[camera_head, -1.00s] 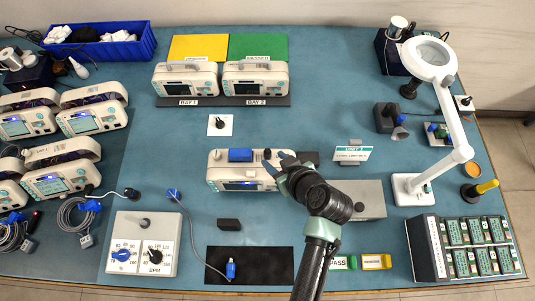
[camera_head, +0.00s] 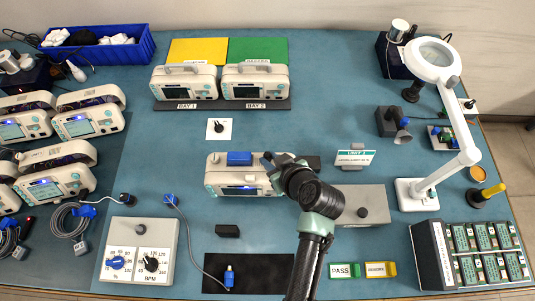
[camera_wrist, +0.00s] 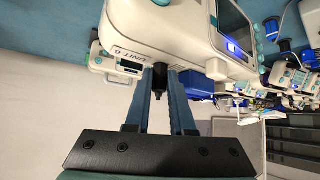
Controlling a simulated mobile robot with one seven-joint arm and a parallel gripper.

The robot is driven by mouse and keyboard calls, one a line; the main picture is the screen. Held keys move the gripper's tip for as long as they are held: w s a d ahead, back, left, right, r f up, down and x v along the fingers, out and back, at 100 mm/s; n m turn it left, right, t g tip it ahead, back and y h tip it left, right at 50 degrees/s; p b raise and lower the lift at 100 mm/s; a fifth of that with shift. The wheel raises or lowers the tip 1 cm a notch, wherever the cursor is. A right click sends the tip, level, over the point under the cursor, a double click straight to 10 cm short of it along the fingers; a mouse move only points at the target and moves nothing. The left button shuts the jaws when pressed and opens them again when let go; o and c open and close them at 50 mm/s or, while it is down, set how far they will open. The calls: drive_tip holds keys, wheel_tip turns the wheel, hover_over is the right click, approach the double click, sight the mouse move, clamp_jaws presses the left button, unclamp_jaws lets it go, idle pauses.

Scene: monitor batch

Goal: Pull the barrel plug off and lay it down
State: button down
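The opened-out monitor unit (camera_head: 215,184) stands at the table's middle, cream with a blue block (camera_head: 240,158) on top. In the wrist view its cream casing (camera_wrist: 120,22), labelled UNIT, fills the upper middle. A black barrel plug (camera_wrist: 159,78) projects from the casing. My gripper (camera_head: 268,161) is at the unit's back right; its two blue fingers (camera_wrist: 160,76) stand on either side of the plug. They lie very close to it; I cannot tell whether they press on it. The plug is hidden in the head view.
The magnifier lamp (camera_head: 465,130) stands at right. A grey box (camera_head: 368,200) lies beside my arm. Two monitors (camera_head: 255,80) stand behind in the bays. A small black block (camera_head: 227,231) and a black mat (camera_head: 215,262) lie in front.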

drive_tip(key=shift+r, duration=0.2)
idle(0.4)
drive_tip(key=shift+r+p, duration=2.1)
drive_tip(key=shift+r, duration=0.25)
